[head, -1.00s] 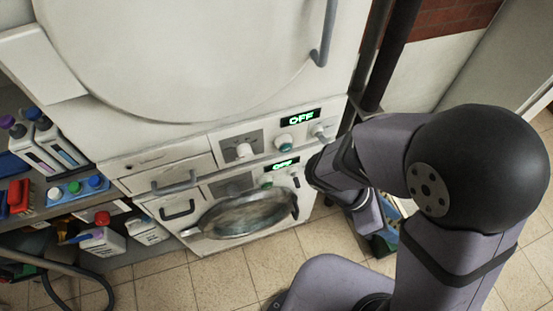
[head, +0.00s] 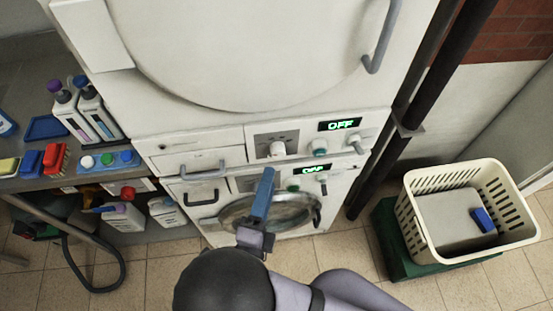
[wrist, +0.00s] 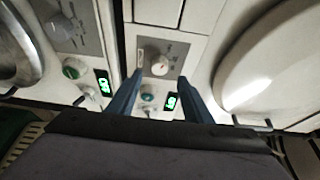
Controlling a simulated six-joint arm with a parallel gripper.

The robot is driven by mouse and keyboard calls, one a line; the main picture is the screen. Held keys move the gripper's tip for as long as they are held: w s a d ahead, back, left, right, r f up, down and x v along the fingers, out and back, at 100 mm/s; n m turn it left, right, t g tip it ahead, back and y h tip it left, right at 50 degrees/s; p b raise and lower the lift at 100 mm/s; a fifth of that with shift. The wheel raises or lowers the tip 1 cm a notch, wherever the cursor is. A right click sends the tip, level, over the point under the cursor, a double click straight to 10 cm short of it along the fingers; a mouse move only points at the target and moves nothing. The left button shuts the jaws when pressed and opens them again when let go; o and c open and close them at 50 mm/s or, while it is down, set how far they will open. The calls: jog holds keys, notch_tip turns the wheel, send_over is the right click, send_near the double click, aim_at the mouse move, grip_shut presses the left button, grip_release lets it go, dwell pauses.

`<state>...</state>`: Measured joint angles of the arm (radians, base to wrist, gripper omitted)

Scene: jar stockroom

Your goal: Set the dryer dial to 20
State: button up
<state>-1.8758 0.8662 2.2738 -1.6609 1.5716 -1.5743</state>
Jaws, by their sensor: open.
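The dryer (head: 235,50) is the upper white machine. Its dial (head: 277,149) is a white knob on a grey plate on the strip below the big round door. In the wrist view the dial (wrist: 160,64) shows just beyond and between the blue fingertips. The dryer's lit display (head: 340,124) reads OFF, with a teal button (head: 318,147) below it. My gripper (head: 266,172) is open, a little below the dial in the head view; in the wrist view its fingers (wrist: 159,76) flank the dial's panel without visible contact. The number markings are too small to read.
The washer below has its own dial (wrist: 62,27), lit display (head: 310,169) and round door (head: 285,218). A bar handle (head: 380,40) is on the dryer door. Shelves with bottles (head: 75,115) stand left. A cream basket (head: 412,205) and dark pipes are right.

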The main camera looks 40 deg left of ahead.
aim_at(277, 155)
jog(key=shift+p+x, duration=1)
jog(key=shift+x, duration=2.7)
jog(key=shift+d, duration=0.1)
jog(key=c, duration=1.1)
jog(key=shift+o, duration=0.2)
jog(key=shift+r+m, duration=0.1)
jog(key=shift+m, duration=0.2)
jog(key=m+g+p, duration=0.1)
jog(key=m+p, duration=0.1)
jog(key=shift+r+m, duration=0.2)
jog(key=shift+m, duration=0.2)
jog(key=shift+w+d+r+m+g, duration=0.1)
jog(key=shift+m+g, duration=1.1)
jog(key=shift+m, duration=0.7)
